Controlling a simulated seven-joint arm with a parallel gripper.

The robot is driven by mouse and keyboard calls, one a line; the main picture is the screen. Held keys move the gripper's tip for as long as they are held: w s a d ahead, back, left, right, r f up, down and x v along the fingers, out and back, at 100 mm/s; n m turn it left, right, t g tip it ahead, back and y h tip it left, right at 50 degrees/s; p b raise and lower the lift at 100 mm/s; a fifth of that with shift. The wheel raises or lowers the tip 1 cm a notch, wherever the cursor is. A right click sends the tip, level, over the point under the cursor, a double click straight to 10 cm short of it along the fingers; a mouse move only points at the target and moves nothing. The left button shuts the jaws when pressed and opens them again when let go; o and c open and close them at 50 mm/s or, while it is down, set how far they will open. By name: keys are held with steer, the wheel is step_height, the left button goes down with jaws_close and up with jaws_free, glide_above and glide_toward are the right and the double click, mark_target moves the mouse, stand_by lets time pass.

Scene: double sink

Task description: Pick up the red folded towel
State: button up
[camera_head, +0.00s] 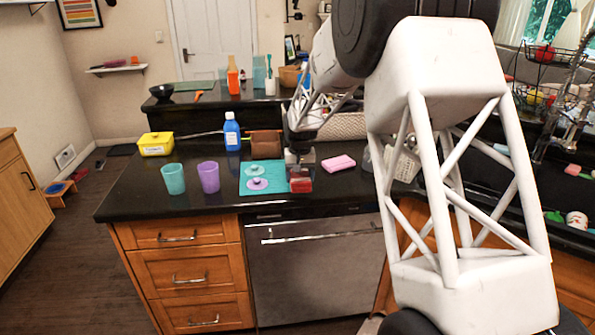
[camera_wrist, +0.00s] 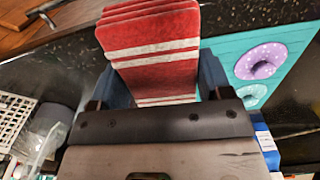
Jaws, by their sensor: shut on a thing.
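The red folded towel (camera_wrist: 155,45) with white stripes fills the top middle of the wrist view. It lies between the two blue-grey fingers of my gripper (camera_wrist: 155,78), which is shut on it. In the head view my gripper (camera_head: 300,168) points down over the counter's front part, and the towel (camera_head: 301,185) shows as a small red block at its lower end. I cannot tell whether the towel touches the counter.
Teal (camera_head: 173,179) and purple (camera_head: 209,177) cups, a blue bottle (camera_head: 232,133) and a yellow box (camera_head: 156,144) stand further left.

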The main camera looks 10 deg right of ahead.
mark_target(301, 182)
steer(key=shift+s+d+r, duration=0.1)
steer(key=shift+s+r, duration=0.05)
steer(key=shift+s, duration=1.15)
steer(key=shift+s+r, duration=0.1)
steer(key=shift+s, duration=1.15)
steer(key=o, duration=0.3)
steer(key=shift+c, duration=1)
steer(key=shift+w+a+r, duration=0.1)
steer(key=shift+w+a, duration=0.2)
steer(key=shift+w, duration=0.05)
steer(key=w+a+r, duration=0.2)
steer(key=w+a, duration=0.4)
steer(key=a, duration=0.2)
steer(key=w+a+r, duration=0.3)
steer(key=w+a, duration=0.4)
steer(key=a, duration=0.1)
steer(key=shift+a, duration=0.15)
steer(key=shift+r, duration=0.1)
